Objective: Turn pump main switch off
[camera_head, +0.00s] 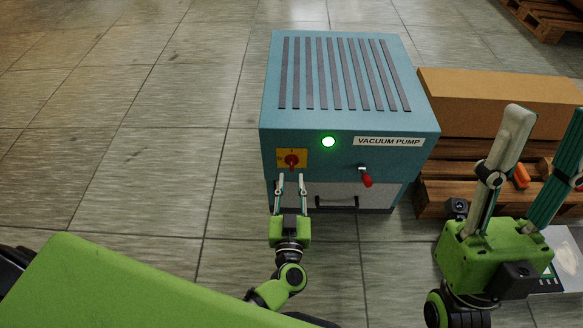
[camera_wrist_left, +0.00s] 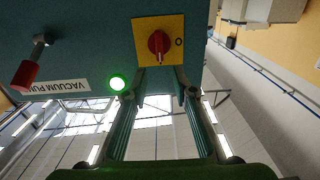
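The vacuum pump (camera_head: 350,150) is a blue box on the floor, with a lit green lamp (camera_head: 329,142) on its front. The main switch is a red knob (camera_head: 291,160) on a yellow plate. In the left wrist view, the knob (camera_wrist_left: 158,43) has its grip roughly vertical in the picture, with a 0 mark to its right. My left gripper (camera_head: 291,178) is open, its fingertips apart just short of the knob. Its fingers (camera_wrist_left: 160,85) show below the knob in the left wrist view, with nothing between them. My right gripper (camera_head: 546,118) is open and empty at the right.
A red-handled valve (camera_head: 366,177) sits on the pump front, right of the switch. A dark handle (camera_head: 337,202) is lower down. A cardboard box (camera_head: 500,100) rests on a wooden pallet (camera_head: 440,190) to the right. The tiled floor left of the pump is clear.

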